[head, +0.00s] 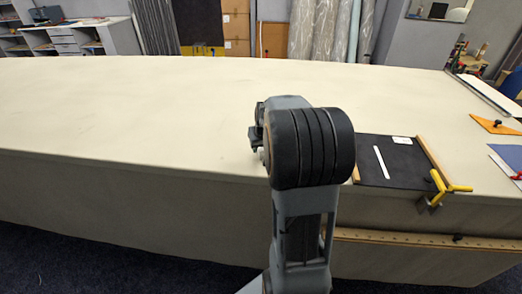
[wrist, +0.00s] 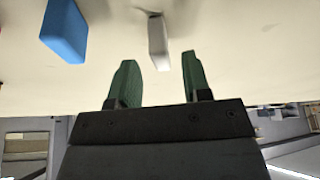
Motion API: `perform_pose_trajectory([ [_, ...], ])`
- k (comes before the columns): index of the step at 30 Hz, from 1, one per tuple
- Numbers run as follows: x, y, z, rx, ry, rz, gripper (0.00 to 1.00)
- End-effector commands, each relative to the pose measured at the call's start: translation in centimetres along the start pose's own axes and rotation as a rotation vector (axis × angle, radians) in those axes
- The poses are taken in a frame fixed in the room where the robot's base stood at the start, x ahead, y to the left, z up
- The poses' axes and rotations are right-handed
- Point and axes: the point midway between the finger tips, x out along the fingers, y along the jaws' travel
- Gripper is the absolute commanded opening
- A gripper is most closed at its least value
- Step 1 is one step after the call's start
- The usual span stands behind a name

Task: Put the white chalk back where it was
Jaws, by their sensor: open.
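In the head view my gripper (head: 257,135) is partly hidden behind my arm, over the near part of the table. Neither block can be made out in the head view.
On the long cloth table (head: 130,110), a black board (head: 400,172) with a white strip (head: 381,162) lies right of my arm. A yellow clamp (head: 440,185) grips the near edge. An orange triangle (head: 495,125) lies far right. The table's left side is clear.

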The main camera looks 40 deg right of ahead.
Motion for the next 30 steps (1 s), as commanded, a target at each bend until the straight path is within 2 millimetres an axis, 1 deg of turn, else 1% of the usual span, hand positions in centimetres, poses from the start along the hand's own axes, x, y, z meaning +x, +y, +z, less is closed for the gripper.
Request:
perform_pose_trajectory([
  [1, -1.2, 0.0, -0.1, 0.0, 0.005, 0.001, 0.44],
  [6, -4.3, 0.0, 0.0, 0.0, 0.003, 0.001, 0.44],
  [9, -5.8, 0.0, 0.0, 0.001, 0.003, 0.001, 0.44],
  [14, -7.4, -0.1, 0.0, -0.001, 0.002, 0.0, 0.44],
  [16, -8.0, -1.2, 0.6, -0.016, -0.003, -0.008, 0.44],
  [17, -8.4, -2.1, 1.2, -0.03, -0.006, -0.014, 0.44],
  [20, -9.7, -6.4, 4.4, -0.099, -0.025, -0.045, 0.44],
  [21, -10.1, -8.2, 6.2, -0.131, -0.036, -0.058, 0.44],
  [23, -10.7, -10.5, 9.0, -0.179, -0.05, -0.077, 0.44],
  [24, -11.0, -11.8, 10.9, -0.209, -0.06, -0.088, 0.44],
  [27, -11.5, -13.9, 15.2, -0.274, -0.081, -0.109, 0.44],
  [30, -11.6, -14.9, 18.3, -0.32, -0.097, -0.123, 0.44],
])
